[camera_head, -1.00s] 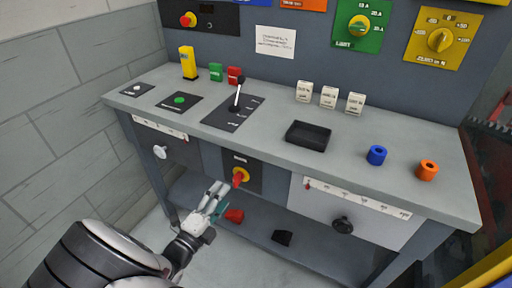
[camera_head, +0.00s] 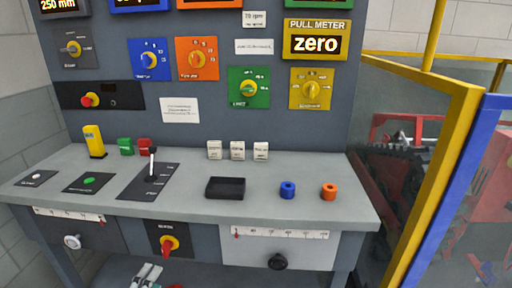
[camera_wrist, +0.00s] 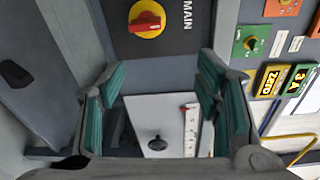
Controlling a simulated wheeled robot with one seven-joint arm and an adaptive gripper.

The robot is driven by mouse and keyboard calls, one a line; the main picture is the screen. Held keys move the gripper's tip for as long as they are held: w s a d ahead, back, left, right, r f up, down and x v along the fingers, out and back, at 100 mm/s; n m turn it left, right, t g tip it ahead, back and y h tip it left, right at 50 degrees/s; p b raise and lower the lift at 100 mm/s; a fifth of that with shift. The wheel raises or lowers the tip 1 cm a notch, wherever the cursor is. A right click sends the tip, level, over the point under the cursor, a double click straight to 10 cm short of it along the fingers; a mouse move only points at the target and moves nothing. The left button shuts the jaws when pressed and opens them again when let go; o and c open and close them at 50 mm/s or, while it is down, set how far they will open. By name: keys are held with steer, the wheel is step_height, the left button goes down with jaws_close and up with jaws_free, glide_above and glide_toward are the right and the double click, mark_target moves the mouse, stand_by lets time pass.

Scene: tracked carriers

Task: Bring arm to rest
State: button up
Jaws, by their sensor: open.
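My gripper (camera_head: 148,276) shows at the bottom edge of the head view, below the bench front and near the red handle of the main switch (camera_head: 168,244). In the wrist view my gripper (camera_wrist: 160,88) is open, with teal pads apart and nothing between them. Beyond the fingers the wrist view shows the red and yellow main switch (camera_wrist: 147,19) and a light drawer panel with a dark knob (camera_wrist: 157,143). My arm is mostly out of the head view.
The bench (camera_head: 330,210) holds a black tray (camera_head: 225,188), a blue ring (camera_head: 288,190), an orange ring (camera_head: 329,192), a lever (camera_head: 152,165) and a yellow block (camera_head: 95,141). A yellow post fence (camera_head: 432,185) stands at the right.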

steer(key=w+d+r+m+g+h, duration=0.2)
steer(key=d+r+m+g+h, duration=0.1)
steer(key=d+r+m, duration=0.4)
steer(key=w+d+r+m+g+h, duration=0.25)
steer(key=d+r+m, duration=0.2)
steer(key=d, duration=0.45)
steer(key=w+d+r+m+g+h, duration=0.2)
steer(key=d+r+m+g, duration=0.2)
steer(key=d+m, duration=0.35)
steer(key=s+d+r+m+g, duration=0.2)
steer(key=d+r+m, duration=0.15)
steer(key=d, duration=0.25)
steer(key=s+d+r+m+g, duration=0.2)
steer(key=d+m+g, duration=0.1)
steer(key=d+m, duration=0.15)
steer(key=s+d+r+m+g+y, duration=0.3)
steer(key=s+d+r+m+y, duration=0.2)
steer(key=s+d+m, duration=0.65)
steer(key=s+m+t+y, duration=0.2)
steer(key=s+m+y, duration=0.4)
steer(key=s+m, duration=0.7)
step_height(320, 180, up, 16)
steer(key=s+t+p, duration=0.1)
steer(key=t+p, duration=0.1)
steer(key=p, duration=1.2)
steer(key=shift+s+n, duration=0.15)
steer(key=shift+n, duration=0.2)
